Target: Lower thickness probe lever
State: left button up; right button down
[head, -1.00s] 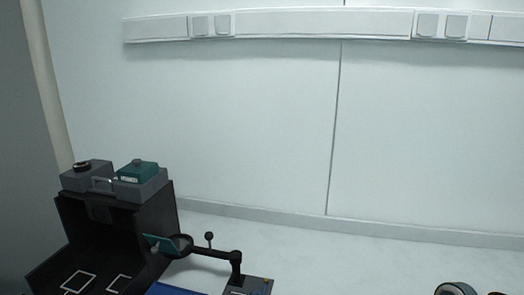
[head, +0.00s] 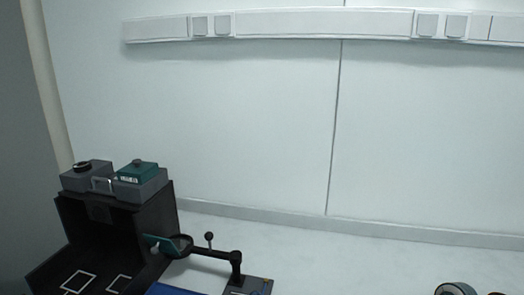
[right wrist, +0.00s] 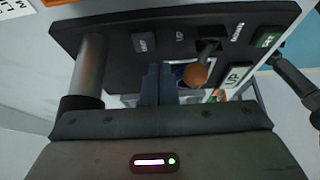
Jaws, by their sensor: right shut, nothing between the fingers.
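In the right wrist view, a short lever with a brown-orange ball knob (right wrist: 195,75) sticks out of a dark panel (right wrist: 110,32). Labels on the panel include UP, beside the lever. My right gripper (right wrist: 166,75) is shut with nothing between its fingers. Its fingertips are just left of the knob in the picture, close to the panel; I cannot tell whether they touch the lever. My right gripper does not show in the head view, and my left gripper is in no view.
In the head view, a black open-fronted box (head: 115,225) carries grey units and a teal-topped one (head: 137,172). A black arm with a ring (head: 182,245) reaches from a small post (head: 236,268). A round object (head: 456,289) is cut off at lower right. The white wall is bare below the socket rail.

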jog(key=shift+s, duration=0.1)
jog(key=shift+s+a+p, duration=0.25)
jog(key=shift+s+p, duration=0.35)
jog(key=shift+s, duration=0.25)
jog(key=shift+s+a+f+p, duration=0.1)
jog(key=shift+s+p, duration=0.1)
jog(key=shift+s, duration=0.35)
jog(key=shift+s+a+f+p, duration=0.1)
jog(key=shift+s+p, duration=0.1)
jog(key=shift+s, duration=0.3)
jog(key=shift+w, duration=0.1)
jog(key=shift+w+r, duration=0.1)
jog(key=shift+r, duration=0.1)
notch_tip(320, 180, up, 7)
jog(key=w+p, duration=0.1)
jog(key=p, duration=0.5)
jog(key=shift+d, duration=0.15)
jog(key=shift+f, duration=0.1)
